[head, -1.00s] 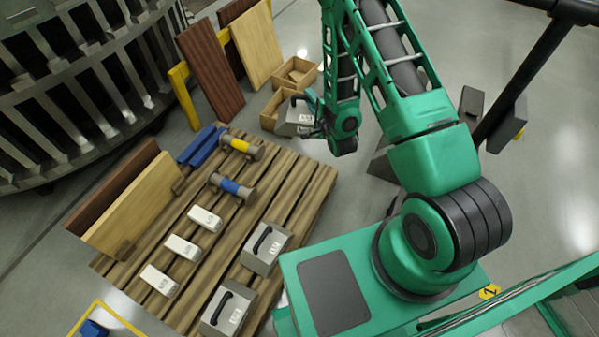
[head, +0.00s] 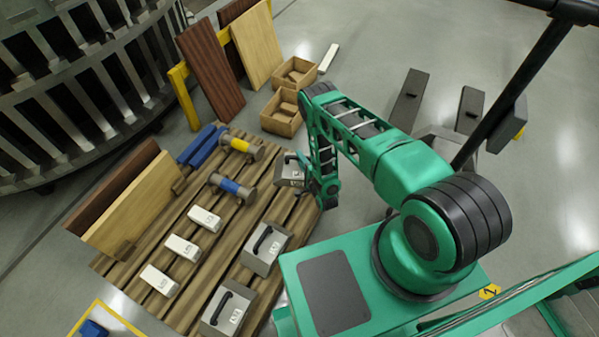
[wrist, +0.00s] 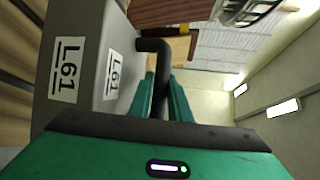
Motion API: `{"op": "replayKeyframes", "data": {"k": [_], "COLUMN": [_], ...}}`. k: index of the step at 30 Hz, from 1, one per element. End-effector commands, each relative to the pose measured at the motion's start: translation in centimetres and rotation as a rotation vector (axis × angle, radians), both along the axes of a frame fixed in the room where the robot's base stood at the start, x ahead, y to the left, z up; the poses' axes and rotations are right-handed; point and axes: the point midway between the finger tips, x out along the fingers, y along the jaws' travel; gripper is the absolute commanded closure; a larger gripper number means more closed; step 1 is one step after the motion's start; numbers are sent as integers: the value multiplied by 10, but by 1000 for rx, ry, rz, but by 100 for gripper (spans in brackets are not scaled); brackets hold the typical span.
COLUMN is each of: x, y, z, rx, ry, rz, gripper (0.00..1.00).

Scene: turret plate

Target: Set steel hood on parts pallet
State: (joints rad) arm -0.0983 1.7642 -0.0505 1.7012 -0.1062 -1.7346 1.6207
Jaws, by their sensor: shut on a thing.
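The steel hood (head: 289,174) is a grey box with a black handle, at the upper right part of the parts pallet (head: 287,206) in the head view. My gripper (head: 303,163) is shut on its handle. In the wrist view the hood (wrist: 75,35) fills the left side with "L61" labels, and its black handle (wrist: 157,62) runs between the fingers of my gripper (wrist: 160,97). I cannot tell whether the hood's underside touches the slats. Two similar hoods (head: 267,249) (head: 229,311) stand on the pallet nearer me.
Several white blocks (head: 204,218) sit on the slats. Wooden boxes (head: 281,112) stand on the floor behind. Slats between held and nearer hoods look clear.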

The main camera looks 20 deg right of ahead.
Motion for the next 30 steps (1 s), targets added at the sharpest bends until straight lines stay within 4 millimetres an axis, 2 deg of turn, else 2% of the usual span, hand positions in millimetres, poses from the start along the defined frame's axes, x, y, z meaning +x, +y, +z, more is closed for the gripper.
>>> {"op": "replayKeyframes", "data": {"k": [3,6,17,30], "x": [-12,-19,-26,-25], "y": [2,4,5,5], "z": [-27,-42,-63,-100], "rx": [2,3,4,5], "ry": [-1,-2,-3,-2], "rz": [6,7,10,10], "gripper": [100,100,100,100]}}
